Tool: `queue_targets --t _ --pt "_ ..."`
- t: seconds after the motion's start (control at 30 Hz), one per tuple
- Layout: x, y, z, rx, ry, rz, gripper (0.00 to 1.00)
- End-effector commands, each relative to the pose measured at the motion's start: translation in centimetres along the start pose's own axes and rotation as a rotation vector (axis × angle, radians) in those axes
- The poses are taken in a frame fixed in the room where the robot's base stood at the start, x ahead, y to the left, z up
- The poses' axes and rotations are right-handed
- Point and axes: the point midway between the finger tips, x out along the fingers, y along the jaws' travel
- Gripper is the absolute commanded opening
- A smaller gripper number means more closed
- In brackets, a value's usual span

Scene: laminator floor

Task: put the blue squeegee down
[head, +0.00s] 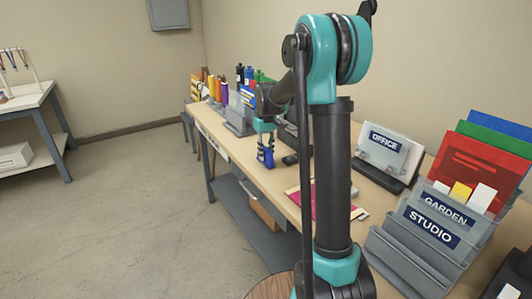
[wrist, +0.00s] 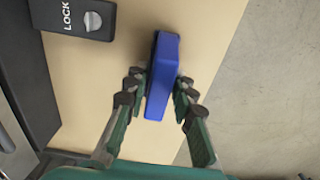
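The blue squeegee (wrist: 163,80) is between the two fingers of my gripper (wrist: 160,92) in the wrist view, with a finger close against each side. My gripper appears shut on it. In the head view my gripper (head: 265,148) points down over the near edge of the long table, with the blue squeegee (head: 266,158) at its fingertips. I cannot tell whether the squeegee's lower end touches the tabletop (wrist: 110,70). My fingers hide part of it.
A dark block marked LOCK (wrist: 72,16) lies beside the squeegee. Colourful bottles (head: 222,92) stand at the table's far end. An OFFICE holder (head: 388,150) and a GARDEN and STUDIO rack (head: 425,235) stand nearer. Bare tabletop surrounds the squeegee; the floor (head: 130,200) is open.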

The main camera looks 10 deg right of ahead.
Motion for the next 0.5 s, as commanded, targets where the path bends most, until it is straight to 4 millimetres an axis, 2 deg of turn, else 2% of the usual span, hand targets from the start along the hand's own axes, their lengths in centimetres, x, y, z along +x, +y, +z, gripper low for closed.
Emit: queue_targets --t 0.1,0.37,0.5 --pt "0.0 0.0 0.0 0.000 0.000 0.000 0.39" --pt "-0.1 0.0 0.0 0.000 0.000 0.000 0.39" --pt "-1.1 0.0 0.0 0.000 0.000 0.000 0.39"
